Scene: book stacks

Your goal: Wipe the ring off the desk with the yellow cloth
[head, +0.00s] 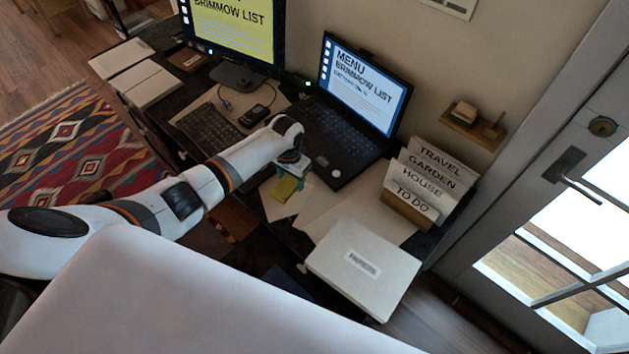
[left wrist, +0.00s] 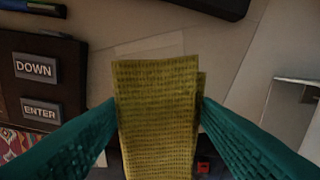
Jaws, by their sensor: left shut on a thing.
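The yellow cloth (head: 284,190) is held by my left gripper (head: 291,184) over papers near the front of the desk (head: 284,236). In the left wrist view the cloth (left wrist: 155,120) hangs folded between the two teal fingers of my left gripper (left wrist: 155,106), which are shut on it. I cannot tell whether the cloth touches the surface below. The ring cannot be made out in either view; the arm, gripper and cloth hide part of the desk. My right gripper is not in view.
An open laptop (head: 363,85) stands just behind the gripper. A keyboard (head: 211,128) and a black mouse (head: 253,116) lie to the left. A sorter with labelled cards (head: 428,175) and a pale labelled box (head: 362,266) are to the right. Loose papers (head: 345,207) lie between.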

